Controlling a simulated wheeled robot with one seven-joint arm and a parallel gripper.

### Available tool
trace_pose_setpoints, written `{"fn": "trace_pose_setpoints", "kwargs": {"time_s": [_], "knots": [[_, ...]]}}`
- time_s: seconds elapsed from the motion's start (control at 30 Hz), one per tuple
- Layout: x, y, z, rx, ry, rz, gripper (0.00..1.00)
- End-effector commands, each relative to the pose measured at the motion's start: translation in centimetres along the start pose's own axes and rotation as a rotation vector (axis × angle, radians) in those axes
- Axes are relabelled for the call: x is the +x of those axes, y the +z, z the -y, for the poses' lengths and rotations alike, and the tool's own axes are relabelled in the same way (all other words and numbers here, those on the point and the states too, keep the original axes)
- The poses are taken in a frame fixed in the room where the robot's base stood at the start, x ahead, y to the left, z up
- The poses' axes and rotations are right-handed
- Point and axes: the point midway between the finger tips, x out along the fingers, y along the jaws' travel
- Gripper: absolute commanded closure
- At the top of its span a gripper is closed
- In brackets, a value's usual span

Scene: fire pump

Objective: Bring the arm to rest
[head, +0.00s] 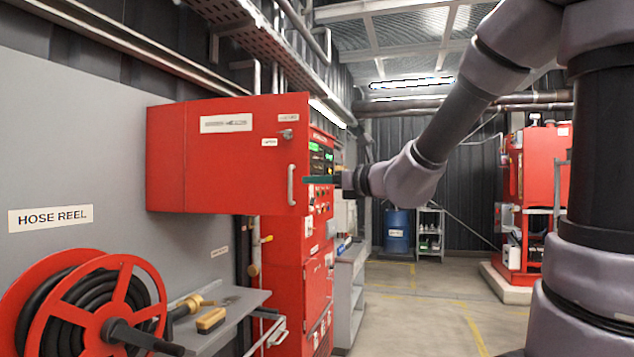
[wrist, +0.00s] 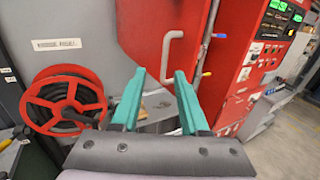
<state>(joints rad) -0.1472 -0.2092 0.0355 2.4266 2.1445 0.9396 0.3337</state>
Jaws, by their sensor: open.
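My arm reaches in from the right in the head view, raised and bent, with its end in front of the red cabinet's control panel. My gripper (head: 324,180) shows there edge-on as a teal finger beside the red cabinet door (head: 245,160). In the wrist view my gripper (wrist: 159,75) has its two teal fingers apart with nothing between them. The pale door handle (wrist: 172,55) lies beyond the fingertips in that view; I see no clear contact. The handle (head: 291,185) also shows in the head view.
A red hose reel (head: 95,310) stands at lower left, beside a grey shelf (head: 225,320) with a brass nozzle (head: 190,305) and a brush (head: 211,320). A blue drum (head: 397,232) and red machinery (head: 540,190) stand farther back. The middle floor (head: 425,300) is clear.

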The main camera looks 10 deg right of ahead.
Motion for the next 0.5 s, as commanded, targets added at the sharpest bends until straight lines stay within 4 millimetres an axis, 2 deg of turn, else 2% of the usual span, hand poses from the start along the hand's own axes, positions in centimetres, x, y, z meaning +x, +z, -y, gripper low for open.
{"fn": "trace_pose_setpoints", "kwargs": {"time_s": [0.27, 0.37, 0.5], "knots": [[-0.3, 0.1, -0.6, -0.042, 0.022, -0.008, 0.56], [-1.4, 0.2, -2.1, -0.168, 0.085, -0.035, 0.56], [-4.2, -0.7, -5.2, -0.476, 0.228, -0.107, 0.56]]}}
